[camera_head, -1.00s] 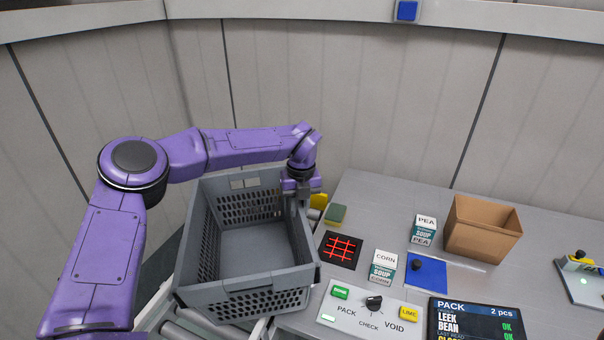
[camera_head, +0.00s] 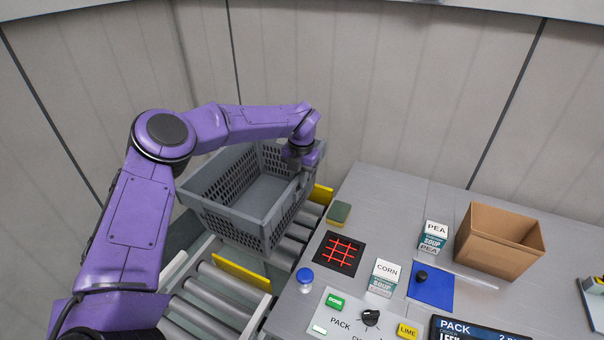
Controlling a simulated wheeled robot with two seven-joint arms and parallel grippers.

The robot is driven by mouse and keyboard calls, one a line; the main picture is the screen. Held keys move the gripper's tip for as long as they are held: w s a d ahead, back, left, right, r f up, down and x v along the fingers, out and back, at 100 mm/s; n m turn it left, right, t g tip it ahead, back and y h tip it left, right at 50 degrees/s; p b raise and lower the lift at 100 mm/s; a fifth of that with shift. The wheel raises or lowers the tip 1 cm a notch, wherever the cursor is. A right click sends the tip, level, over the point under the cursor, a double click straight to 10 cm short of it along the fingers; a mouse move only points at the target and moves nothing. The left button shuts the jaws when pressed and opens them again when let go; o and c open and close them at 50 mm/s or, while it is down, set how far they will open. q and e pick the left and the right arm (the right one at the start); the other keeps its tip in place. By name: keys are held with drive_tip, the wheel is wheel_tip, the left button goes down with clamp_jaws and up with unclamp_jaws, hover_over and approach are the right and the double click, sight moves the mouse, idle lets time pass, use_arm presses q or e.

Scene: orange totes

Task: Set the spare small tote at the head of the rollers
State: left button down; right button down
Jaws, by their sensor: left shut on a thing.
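A grey plastic tote (camera_head: 222,218) with slotted walls is at the rollers (camera_head: 215,292), left of the table. It looks empty and slightly tilted. My left gripper (camera_head: 298,168) is shut on the tote's right rim, near its far right corner; the fingertips are partly hidden. The tote hangs over or rests on the far part of the rollers; I cannot tell if it touches them. My right gripper is not in view.
The table (camera_head: 385,195) holds a cardboard box (camera_head: 497,240), soup cartons (camera_head: 385,278), a green and yellow sponge (camera_head: 339,212), a bottle with a blue cap (camera_head: 305,279) and a control panel (camera_head: 352,318).

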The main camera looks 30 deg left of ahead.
use_arm(q)
wheel_tip(320, 180, down, 12)
drive_tip(key=b, duration=0.3)
drive_tip(key=shift+b, duration=0.35)
drive_tip(key=shift+w, duration=0.1)
